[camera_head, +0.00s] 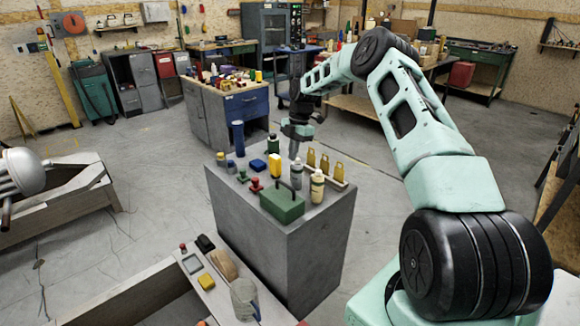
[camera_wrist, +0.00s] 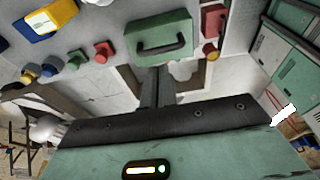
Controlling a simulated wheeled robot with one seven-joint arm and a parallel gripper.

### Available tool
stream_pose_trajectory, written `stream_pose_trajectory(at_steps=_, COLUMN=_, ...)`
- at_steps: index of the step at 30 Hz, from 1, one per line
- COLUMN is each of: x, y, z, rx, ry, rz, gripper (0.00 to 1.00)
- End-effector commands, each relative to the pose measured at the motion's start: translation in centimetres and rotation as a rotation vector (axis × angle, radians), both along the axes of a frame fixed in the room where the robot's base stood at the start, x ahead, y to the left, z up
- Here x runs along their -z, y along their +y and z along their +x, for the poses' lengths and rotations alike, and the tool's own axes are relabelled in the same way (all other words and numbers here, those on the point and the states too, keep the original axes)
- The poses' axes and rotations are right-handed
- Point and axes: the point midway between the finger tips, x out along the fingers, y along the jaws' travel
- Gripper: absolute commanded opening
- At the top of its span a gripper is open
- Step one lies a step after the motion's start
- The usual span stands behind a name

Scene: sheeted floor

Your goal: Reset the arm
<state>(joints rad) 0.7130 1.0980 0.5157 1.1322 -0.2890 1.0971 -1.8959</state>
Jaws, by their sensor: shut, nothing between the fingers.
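My mint-green arm reaches from the lower right over a grey cabinet (camera_head: 285,240) in the head view. My gripper (camera_head: 294,150) points down above the cabinet's top, among the items there. It is shut and empty. In the wrist view my gripper's dark fingers (camera_wrist: 157,85) lie close together. A green box with a handle (camera_head: 282,203) stands at the cabinet's near edge; it also shows in the wrist view (camera_wrist: 158,35). Whether the fingertips touch the cabinet top I cannot tell.
On the cabinet stand a blue cylinder (camera_head: 238,138), a cream bottle (camera_head: 317,187), a yellow-topped item (camera_head: 275,167) and a red knob-shaped piece (camera_head: 256,185). A grey bench (camera_head: 205,300) with small items is in front. Open floor (camera_head: 150,190) lies to the left.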

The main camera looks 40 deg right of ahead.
Motion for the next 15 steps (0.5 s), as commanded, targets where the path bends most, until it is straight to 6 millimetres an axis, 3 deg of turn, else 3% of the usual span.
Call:
stream_pose_trajectory(at_steps=6, x=-2.7, y=-1.9, z=0.1, rx=0.002, ry=-0.003, rz=0.0, gripper=0.0)
stream_pose_trajectory(at_steps=15, x=-3.9, y=-2.6, z=0.1, rx=0.0, ry=0.0, rz=0.001, gripper=0.0)
